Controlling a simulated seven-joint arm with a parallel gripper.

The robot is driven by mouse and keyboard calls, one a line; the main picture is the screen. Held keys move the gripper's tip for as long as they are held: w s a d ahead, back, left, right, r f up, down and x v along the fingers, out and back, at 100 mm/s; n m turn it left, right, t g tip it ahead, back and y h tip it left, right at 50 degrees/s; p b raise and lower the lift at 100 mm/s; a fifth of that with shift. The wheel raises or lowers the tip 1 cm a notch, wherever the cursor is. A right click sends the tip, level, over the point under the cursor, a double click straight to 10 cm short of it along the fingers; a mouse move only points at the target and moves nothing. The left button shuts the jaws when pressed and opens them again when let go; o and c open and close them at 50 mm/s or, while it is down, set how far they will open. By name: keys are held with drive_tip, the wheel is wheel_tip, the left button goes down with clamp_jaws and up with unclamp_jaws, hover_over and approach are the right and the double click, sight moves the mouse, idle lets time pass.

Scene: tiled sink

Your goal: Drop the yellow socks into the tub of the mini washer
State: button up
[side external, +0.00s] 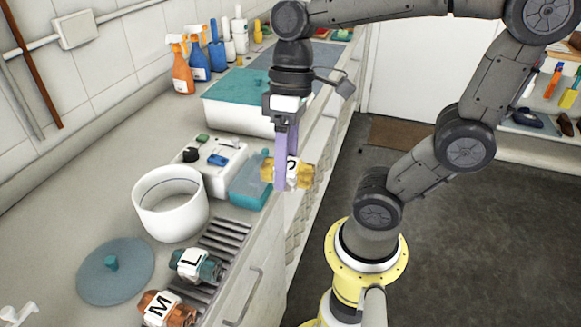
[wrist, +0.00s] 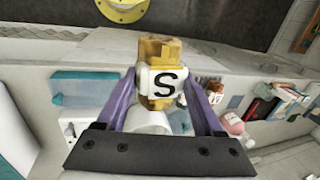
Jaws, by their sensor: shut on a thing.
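The yellow socks (side external: 293,174), a bundle with a white band marked S, are held in my gripper (side external: 281,172). They hang in the air by the counter's front edge, beside the teal box. In the wrist view the yellow socks (wrist: 160,78) sit between the two purple fingers, which are shut on them. The mini washer's white round tub (side external: 170,203) stands open on the counter, left of and below my gripper. Its control panel (side external: 208,160) with a black knob is behind the tub. A round teal lid (side external: 115,271) lies flat in front of the tub.
Teal socks marked L (side external: 195,265) and brown socks marked M (side external: 166,308) lie by a slatted rack (side external: 228,245) near the tub. Spray bottles (side external: 182,68) stand against the wall.

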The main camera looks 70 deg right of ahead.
drive_tip(key=w+r, duration=0.4)
drive_tip(key=w, duration=1.2)
drive_tip(key=w+f, duration=0.2)
drive_tip(key=w, duration=0.5)
drive_tip(key=shift+w+d+x, duration=0.2)
drive_tip(key=shift+w+x, duration=0.15)
drive_tip(key=shift+x, duration=1.15)
drive_tip(key=shift+w+d+x, duration=0.15)
drive_tip(key=shift+w+x, duration=0.15)
drive_tip(key=shift+x, duration=1.2)
drive_tip(key=shift+w+d+x, duration=0.2)
drive_tip(key=shift+w+x, duration=0.15)
drive_tip(key=shift+x, duration=1.2)
drive_tip(key=shift+f, duration=0.15)
drive_tip(key=o, duration=1.4)
drive_tip(key=shift+c, duration=0.2)
drive_tip(key=v, duration=1.3)
drive_tip(key=shift+r, duration=0.4)
drive_tip(key=shift+d+r, duration=0.1)
